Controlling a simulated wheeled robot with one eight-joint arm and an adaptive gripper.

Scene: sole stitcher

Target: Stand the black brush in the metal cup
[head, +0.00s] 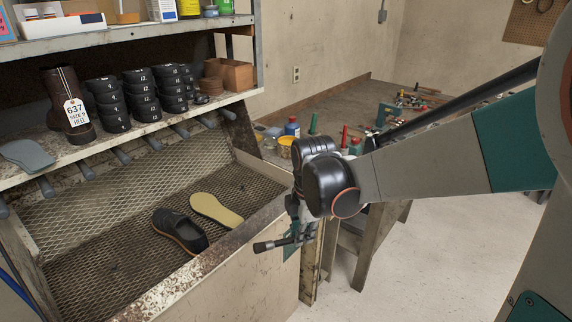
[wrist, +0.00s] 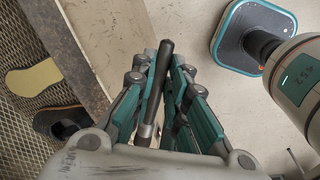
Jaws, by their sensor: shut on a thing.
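The black brush (wrist: 164,70) is between the fingers of my gripper (wrist: 160,95), which is shut on it. In the wrist view its dark handle points away from the wrist, with a metal band lower down. In the head view the brush (head: 266,245) lies nearly level in my gripper (head: 291,238), its dark end sticking out to the left. My gripper hangs in the air just right of the mesh tray's front wall. I cannot make out the metal cup in either view.
The mesh-floored tray (head: 95,225) holds a dark shoe (head: 181,231) and a tan sole (head: 216,210). Above it is a shelf with black stacked pieces (head: 140,95) and a tagged boot form (head: 70,105). A cluttered workbench (head: 360,100) stands behind my arm. Open floor lies at right.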

